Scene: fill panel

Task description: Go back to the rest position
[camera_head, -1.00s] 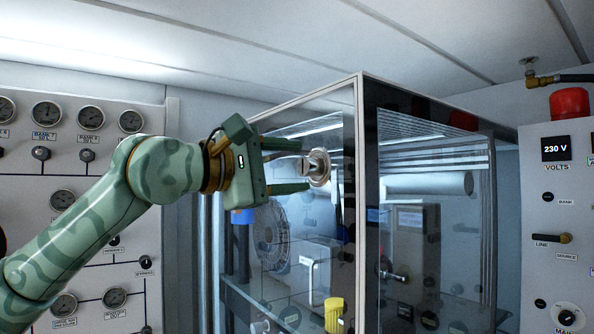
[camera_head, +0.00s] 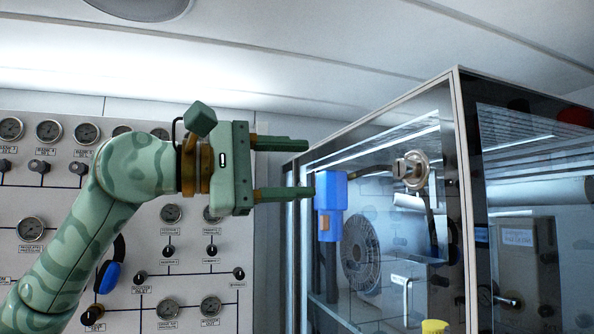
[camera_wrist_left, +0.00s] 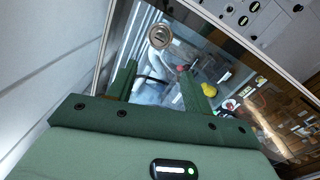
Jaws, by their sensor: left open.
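My left gripper (camera_head: 308,168) is raised in front of the gauge panel, its two green fingers pointing right. It is open and empty, apart from the round metal latch (camera_head: 411,170) on the glass cabinet, which lies to its right. In the left wrist view the open fingers (camera_wrist_left: 163,82) point toward the cabinet, with the round latch (camera_wrist_left: 159,37) beyond them. My right gripper is not in view.
The glass cabinet (camera_head: 462,150) fills the right side, with a blue device (camera_head: 330,192), a fan (camera_head: 362,252) and a yellow object (camera_head: 435,326) seen through its glass. A gauge panel (camera_head: 190,270) stands behind my left arm. Blue-padded headphones (camera_head: 111,276) hang there.

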